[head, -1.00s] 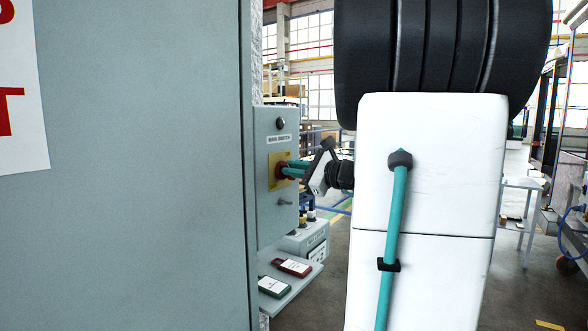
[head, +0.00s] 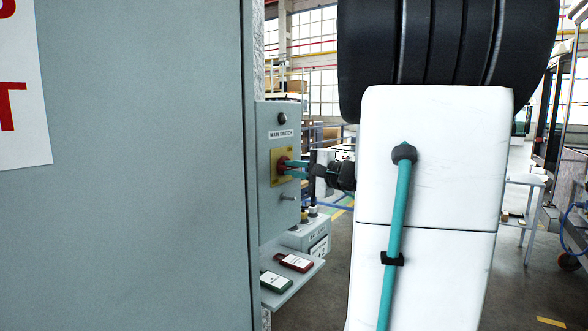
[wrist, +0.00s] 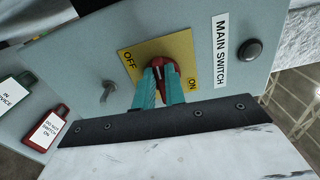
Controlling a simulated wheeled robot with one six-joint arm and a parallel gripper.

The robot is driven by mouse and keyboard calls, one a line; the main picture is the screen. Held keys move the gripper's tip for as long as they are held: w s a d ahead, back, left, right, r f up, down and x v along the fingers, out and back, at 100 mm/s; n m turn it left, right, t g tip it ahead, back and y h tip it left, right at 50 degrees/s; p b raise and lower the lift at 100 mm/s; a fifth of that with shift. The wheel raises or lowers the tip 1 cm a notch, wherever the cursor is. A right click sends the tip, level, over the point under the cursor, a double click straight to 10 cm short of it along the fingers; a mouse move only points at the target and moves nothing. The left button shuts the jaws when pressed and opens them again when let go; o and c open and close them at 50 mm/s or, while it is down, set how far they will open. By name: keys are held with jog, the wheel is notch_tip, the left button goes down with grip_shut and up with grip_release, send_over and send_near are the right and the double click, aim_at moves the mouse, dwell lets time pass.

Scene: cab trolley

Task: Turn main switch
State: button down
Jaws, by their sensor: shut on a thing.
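The main switch is a red knob (wrist: 163,66) on a yellow plate (wrist: 182,48) marked OFF and ON, fixed to a grey box (wrist: 85,62) with a MAIN SWITCH label (wrist: 221,52). My gripper (wrist: 161,88) has its teal fingers shut on the red knob, one on each side. The fingers hide part of the knob, so I cannot tell exactly where it points. In the head view, my gripper (head: 290,169) reaches the knob (head: 281,165) from the right; the yellow plate (head: 275,179) shows behind it.
A small metal lever (head: 290,197) sticks out below the plate, and a dark round button (head: 282,118) sits above the label. A shelf (head: 290,286) below holds a red tag (head: 294,262) and a green tag (head: 275,282). A large grey cabinet panel (head: 140,220) fills the left.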

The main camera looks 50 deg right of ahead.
jog(key=shift+f+n, duration=0.15)
jog(key=shift+n, duration=0.25)
jog(key=c, duration=1.5)
grip_release()
jog(key=shift+o, duration=0.2)
jog(key=s, duration=0.7)
jog(key=shift+s+d, duration=0.3)
jog(key=shift+s, duration=0.1)
